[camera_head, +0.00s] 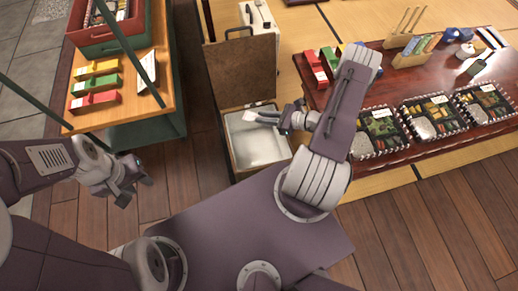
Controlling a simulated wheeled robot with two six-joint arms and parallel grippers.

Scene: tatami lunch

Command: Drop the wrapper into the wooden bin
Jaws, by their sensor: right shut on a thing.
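The wooden bin (229,154) stands on the floor in the middle, with a pale white inside and its brown lid (242,72) raised at the back. My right gripper (276,118) is over the bin's opening, shut on a small white wrapper (251,116). The wrapper sticks out to the left of the fingers, over the back part of the opening. Whether it touches the lining cannot be told. My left gripper (135,191) is open and empty above the wooden floor, left of the bin.
A low red table (395,161) with several lunch boxes stands at the right. A wooden counter (130,100) with coloured packs and a red crate (103,43) is at the left. A white container (262,22) stands behind the lid. The floor at the lower right is clear.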

